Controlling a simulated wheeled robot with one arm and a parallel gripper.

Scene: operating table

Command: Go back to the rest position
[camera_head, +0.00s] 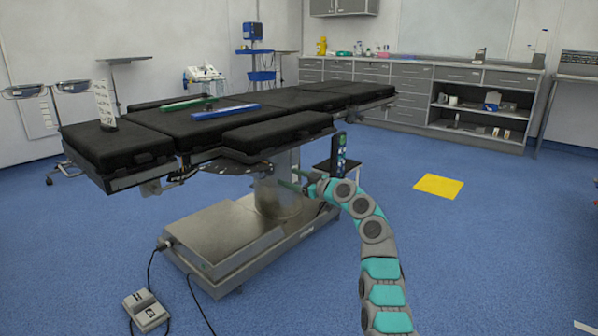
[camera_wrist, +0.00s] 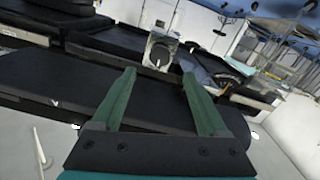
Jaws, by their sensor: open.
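My gripper (camera_head: 288,179) is at the near side of the operating table (camera_head: 222,152), below the level of its black padded top, in the head view. In the wrist view its two green fingers (camera_wrist: 159,76) are spread apart with nothing between them. Dark table pads (camera_wrist: 50,85) lie beyond the fingers there. My arm curves up from the lower right of the head view to the gripper. A green item (camera_head: 188,103) and a blue item (camera_head: 226,111) lie on the table top.
The table's metal base (camera_head: 235,237) stands near my gripper. A foot pedal (camera_head: 146,311) with cables lies on the floor at lower left. A yellow square (camera_head: 438,186) marks open blue floor at right. Cabinets (camera_head: 425,90) line the back wall.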

